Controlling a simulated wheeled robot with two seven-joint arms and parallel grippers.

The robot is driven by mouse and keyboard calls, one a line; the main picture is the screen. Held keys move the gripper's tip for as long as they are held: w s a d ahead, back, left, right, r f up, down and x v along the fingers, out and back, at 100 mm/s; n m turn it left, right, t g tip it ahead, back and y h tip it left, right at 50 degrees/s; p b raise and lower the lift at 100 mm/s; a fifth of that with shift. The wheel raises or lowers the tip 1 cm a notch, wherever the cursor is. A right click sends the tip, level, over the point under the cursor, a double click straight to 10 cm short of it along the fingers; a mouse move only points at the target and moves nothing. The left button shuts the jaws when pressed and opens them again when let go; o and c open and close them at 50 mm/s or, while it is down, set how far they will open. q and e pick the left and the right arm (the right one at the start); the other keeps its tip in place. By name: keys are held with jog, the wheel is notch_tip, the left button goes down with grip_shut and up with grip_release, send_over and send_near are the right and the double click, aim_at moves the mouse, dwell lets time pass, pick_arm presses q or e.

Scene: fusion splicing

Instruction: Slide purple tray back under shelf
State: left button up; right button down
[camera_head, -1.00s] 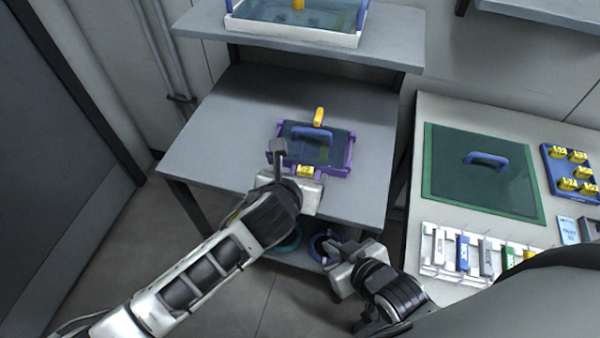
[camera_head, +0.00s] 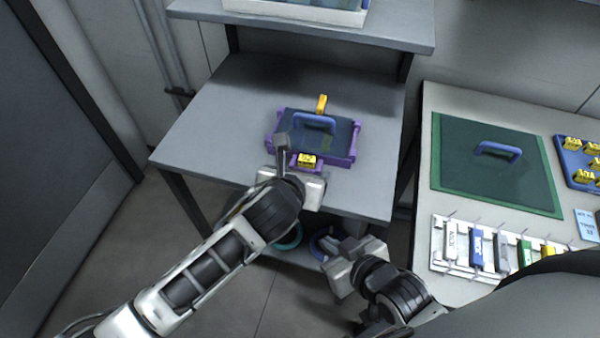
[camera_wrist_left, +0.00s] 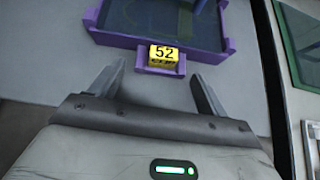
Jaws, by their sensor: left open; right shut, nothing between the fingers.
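The purple tray (camera_head: 354,146) sits on the grey table under the raised shelf (camera_head: 300,29), near the table's front half. It has a dark inside, a blue handle (camera_head: 315,119) across it, a yellow tag (camera_head: 321,104) at its back and a yellow label block on its front tab. In the left wrist view the label (camera_wrist_left: 163,58) reads 52. My left gripper (camera_head: 297,160) is open at the tray's front edge. In the left wrist view its fingers (camera_wrist_left: 158,85) are spread either side of the front tab, with nothing held. My right gripper (camera_head: 335,250) is shut and empty, low in front of the table.
Grey table top (camera_head: 205,130) is clear around and behind the tray. A white tray (camera_head: 290,9) stands on the shelf. The right bench holds a green mat (camera_head: 460,180), a rack of coloured pieces (camera_head: 478,250) and a blue board with yellow blocks (camera_head: 566,166). Coiled rings lie below the table.

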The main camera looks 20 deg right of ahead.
pick_arm(q)
jog(key=shift+w+d, duration=0.6)
jog(key=shift+w, duration=0.35)
pick_arm(e)
jog(key=shift+r, duration=0.15)
